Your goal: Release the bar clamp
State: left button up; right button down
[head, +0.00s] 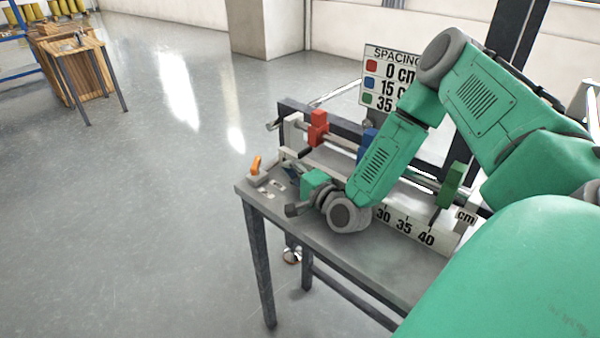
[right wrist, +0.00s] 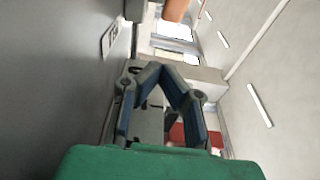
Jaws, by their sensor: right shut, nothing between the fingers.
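An orange lever (head: 256,165) stands up on a pale base at the left end of the grey table (head: 350,255); I take it for the clamp's handle but cannot be sure. An orange piece (right wrist: 175,10) also shows at the top of the right wrist view, beyond the fingertips. My right gripper (head: 288,170) is low over the table's left end, to the right of the orange lever and apart from it. In the right wrist view my right gripper (right wrist: 163,72) has its fingertips together, with nothing between them. My left gripper is not in view.
A rail along the table carries a red block (head: 317,128), a blue block (head: 367,141) and a green block (head: 451,186). A ruler strip (head: 405,226) lies in front. A spacing sign (head: 376,82) stands behind.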

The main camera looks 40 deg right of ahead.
aim_at(260, 160)
jog(key=w+a, duration=0.2)
jog(key=w, duration=0.1)
jog(key=w+a, duration=0.1)
jog(key=shift+w+a+r, duration=0.2)
jog(key=shift+a+r, duration=0.05)
jog(key=shift+a, duration=0.1)
jog(key=shift+w+d+f, duration=0.1)
jog(key=shift+d+f, duration=0.1)
jog(key=shift+d, duration=0.35)
jog(key=shift+w+n+y+b, duration=0.15)
jog(key=shift+n+y+b, duration=0.45)
jog(key=shift+y, duration=0.5)
jog(key=shift+w+a+r+b, duration=0.15)
jog(key=shift+w+b, duration=0.1)
jog(key=shift+b, duration=0.2)
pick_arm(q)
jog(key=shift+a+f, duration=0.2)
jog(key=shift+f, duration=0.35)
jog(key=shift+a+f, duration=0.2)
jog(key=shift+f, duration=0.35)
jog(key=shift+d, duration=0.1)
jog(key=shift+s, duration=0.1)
pick_arm(e)
jog(key=shift+d, duration=0.2)
